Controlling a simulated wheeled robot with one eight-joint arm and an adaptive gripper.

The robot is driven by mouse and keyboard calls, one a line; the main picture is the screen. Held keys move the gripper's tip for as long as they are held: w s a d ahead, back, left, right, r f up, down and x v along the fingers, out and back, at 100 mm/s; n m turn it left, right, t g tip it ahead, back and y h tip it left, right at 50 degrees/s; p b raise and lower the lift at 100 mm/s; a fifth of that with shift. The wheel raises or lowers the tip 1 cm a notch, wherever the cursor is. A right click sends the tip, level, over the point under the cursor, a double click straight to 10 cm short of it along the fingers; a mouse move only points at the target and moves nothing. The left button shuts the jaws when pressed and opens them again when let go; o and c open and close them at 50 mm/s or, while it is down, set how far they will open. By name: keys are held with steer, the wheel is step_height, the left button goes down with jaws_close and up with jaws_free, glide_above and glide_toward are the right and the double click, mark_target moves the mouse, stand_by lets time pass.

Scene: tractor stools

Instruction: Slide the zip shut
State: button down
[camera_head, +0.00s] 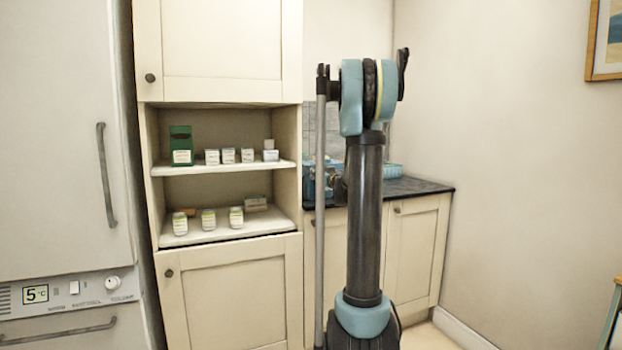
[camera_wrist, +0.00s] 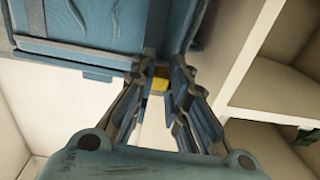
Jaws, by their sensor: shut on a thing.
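My gripper (camera_wrist: 160,82) has its two fingers drawn in on a small yellow piece, which looks like the zip's pull (camera_wrist: 161,72). Most of the pull is hidden between the fingers. A blue bag or case (camera_wrist: 90,25) fills the upper left of the wrist view, and the fingertips are at its lower right edge. In the head view the blue case (camera_head: 396,170) shows on the dark counter, largely hidden behind my arm. I cannot make out the zip's line or how far it is closed.
The dark countertop (camera_head: 425,187) ends at a right-hand wall. Open shelves (camera_head: 225,168) with several small boxes and bottles stand left of the counter. A fridge (camera_head: 60,140) is at far left. In the wrist view, pale shelving (camera_wrist: 240,60) rises close on the right.

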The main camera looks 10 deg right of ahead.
steer(key=c, duration=1.6)
jaws_free()
steer(key=shift+o, duration=0.2)
steer(key=shift+s, duration=0.1)
steer(key=v, duration=1.1)
steer(key=shift+s+d, duration=0.2)
steer(key=shift+s, duration=0.1)
